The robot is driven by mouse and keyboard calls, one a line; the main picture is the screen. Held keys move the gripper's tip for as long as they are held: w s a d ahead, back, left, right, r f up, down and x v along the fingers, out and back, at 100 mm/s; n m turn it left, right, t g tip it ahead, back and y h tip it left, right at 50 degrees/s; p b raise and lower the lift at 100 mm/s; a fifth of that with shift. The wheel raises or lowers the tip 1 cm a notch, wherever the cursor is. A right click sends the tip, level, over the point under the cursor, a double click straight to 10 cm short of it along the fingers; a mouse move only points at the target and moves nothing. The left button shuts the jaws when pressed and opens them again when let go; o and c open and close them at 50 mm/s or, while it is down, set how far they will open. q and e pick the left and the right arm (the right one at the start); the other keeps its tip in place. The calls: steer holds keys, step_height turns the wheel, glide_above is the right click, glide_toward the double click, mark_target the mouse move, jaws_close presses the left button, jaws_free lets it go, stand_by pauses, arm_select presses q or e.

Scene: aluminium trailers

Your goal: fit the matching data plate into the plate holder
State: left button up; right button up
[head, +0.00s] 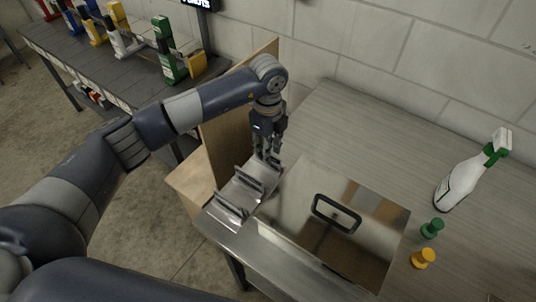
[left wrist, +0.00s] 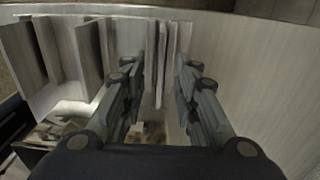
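My left gripper (head: 267,160) points down at the far end of a metal rack (head: 228,210) with upright dividers, at the left edge of the bench. In the left wrist view its two fingers (left wrist: 163,95) stand apart, with thin upright grey plates (left wrist: 162,65) between and just beyond them. Gaps show on both sides, so it looks open. I cannot read any plate's marking. Wider upright pieces of the rack (left wrist: 90,55) show at the left of that view. I cannot make out which part is the plate holder. My right gripper is not in view.
A shiny metal box (head: 295,195) with a black handle (head: 337,213) stands right of the rack. A green knob (head: 432,228), a yellow knob (head: 424,258) and a spray bottle (head: 462,187) stand at the right. A wooden board (head: 222,130) rises behind my left arm. The back of the bench is clear.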

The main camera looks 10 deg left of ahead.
arm_select(q)
steer(key=shift+f, duration=0.95)
steer(key=shift+c, duration=0.3)
jaws_close()
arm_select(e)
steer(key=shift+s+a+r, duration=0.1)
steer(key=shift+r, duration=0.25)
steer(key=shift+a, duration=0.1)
